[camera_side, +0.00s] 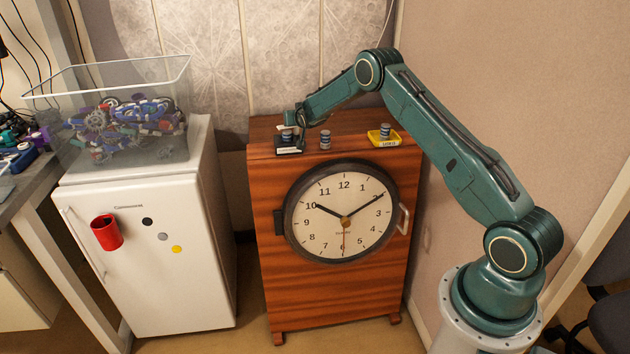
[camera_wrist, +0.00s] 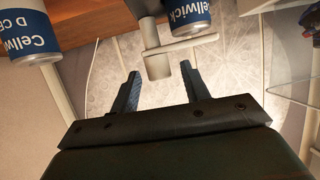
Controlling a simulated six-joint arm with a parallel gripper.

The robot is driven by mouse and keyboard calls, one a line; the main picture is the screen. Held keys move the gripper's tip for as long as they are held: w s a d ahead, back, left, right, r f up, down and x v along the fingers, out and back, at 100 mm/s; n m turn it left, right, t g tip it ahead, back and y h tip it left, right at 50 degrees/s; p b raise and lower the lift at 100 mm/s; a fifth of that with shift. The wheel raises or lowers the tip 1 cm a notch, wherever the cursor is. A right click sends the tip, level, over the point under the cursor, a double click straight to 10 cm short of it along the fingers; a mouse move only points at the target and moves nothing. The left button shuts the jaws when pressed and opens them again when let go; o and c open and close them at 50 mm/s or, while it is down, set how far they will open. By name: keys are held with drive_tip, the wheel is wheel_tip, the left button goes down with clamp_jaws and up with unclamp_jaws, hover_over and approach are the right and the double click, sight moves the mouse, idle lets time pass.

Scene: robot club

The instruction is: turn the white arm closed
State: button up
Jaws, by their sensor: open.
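In the wrist view a pale white arm (camera_wrist: 188,46), a flat bar with a short post-like end, lies in front of my fingers, across the end of a blue and white cell (camera_wrist: 188,14). My gripper (camera_wrist: 161,78) is open, its two dark fingers apart, with the arm's post end just beyond and between their tips. I cannot tell whether they touch. In the side view my gripper (camera_side: 298,132) is at the small black holder (camera_side: 289,149) on the left of the cabinet top. The white arm is not clear there.
The wooden cabinet (camera_side: 268,290) carries a clock (camera_side: 343,210). On its top, another cell (camera_side: 325,140) stands right of the holder, and a yellow tray (camera_side: 384,141) holds a further cell. A clear bin (camera_side: 125,110) of parts sits on the white fridge (camera_side: 150,260) at left.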

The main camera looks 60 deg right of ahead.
drive_tip(key=shift+x, duration=0.75)
drive_tip(key=shift+c, duration=0.3)
drive_tip(key=c, duration=0.9)
